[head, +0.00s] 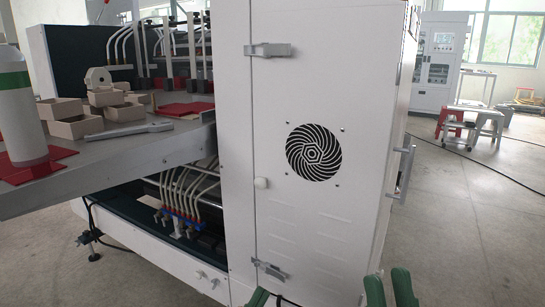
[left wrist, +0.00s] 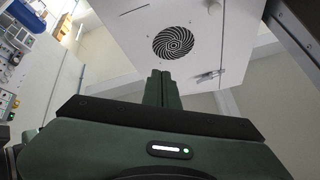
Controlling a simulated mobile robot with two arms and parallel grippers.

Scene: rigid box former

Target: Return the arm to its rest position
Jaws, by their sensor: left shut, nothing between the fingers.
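My left gripper (head: 262,298) shows only as a dark green tip at the bottom edge in the head view. In the left wrist view its two green fingers (left wrist: 160,88) stand side by side, shut with nothing between them. My right gripper (head: 389,289) shows at the bottom edge as two green fingers with a gap between them, open and empty. Both grippers appear low in front of the white machine cabinet (head: 320,90), apart from each other. Most of both arms is out of view.
The cabinet has a round fan grille (head: 314,152), latches and a side handle (head: 401,170). Stools (head: 470,124) stand far right. Floor at right is mostly clear.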

